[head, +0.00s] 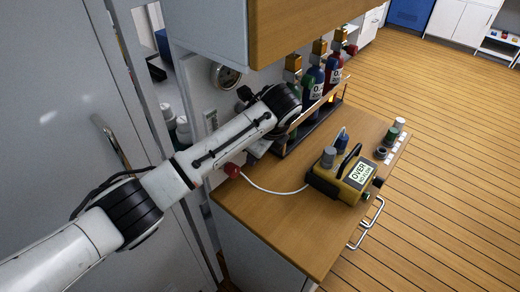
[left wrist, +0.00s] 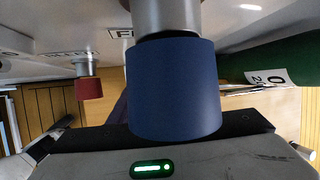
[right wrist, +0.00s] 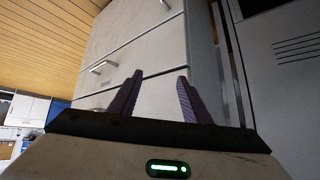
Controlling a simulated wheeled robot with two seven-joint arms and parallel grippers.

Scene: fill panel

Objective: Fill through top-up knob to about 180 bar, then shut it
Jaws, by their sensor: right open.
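A large blue knob (left wrist: 174,92) on a grey metal stem fills the middle of the left wrist view. My left gripper (left wrist: 172,105) is right at this knob. The knob hides most of the fingers; only a dark sliver of one shows at its left edge, so I cannot tell whether they grip it. A red knob (left wrist: 88,88) hangs further left; a red knob (head: 232,170) also shows in the head view below my left arm. A round gauge (head: 226,76) is on the wall panel, too small to read. My right gripper (right wrist: 157,85) is open and empty, facing drawers.
A wooden bench (head: 275,225) carries a yellow case (head: 345,182) with a white hose. Several cylinders (head: 312,85) stand in a rack behind. A wall cabinet (head: 300,25) overhangs the panel. Drawers (right wrist: 140,45) stand before my right gripper. Open floor (head: 440,120) lies right.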

